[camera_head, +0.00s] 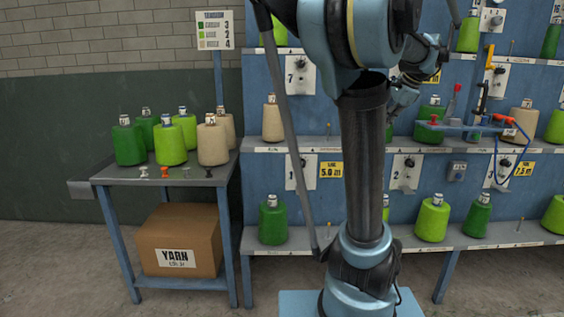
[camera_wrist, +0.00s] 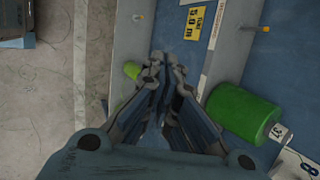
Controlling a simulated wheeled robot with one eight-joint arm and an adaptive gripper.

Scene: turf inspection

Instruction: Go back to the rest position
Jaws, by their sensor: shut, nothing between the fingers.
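My gripper (camera_head: 396,108) shows in the head view just right of my dark upright arm link, in front of the blue yarn rack (camera_head: 310,218). It is small there and partly hard to make out. In the wrist view my gripper (camera_wrist: 155,62) points away from the camera, with its fingers together and nothing between them.
A side table (camera_head: 98,180) at left bears green and beige spools, with a yarn box (camera_head: 180,240) below. A sign (camera_head: 214,30) stands behind it. A small blue tray (camera_head: 462,127) juts out at the rack's right. Floor at the left front is clear.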

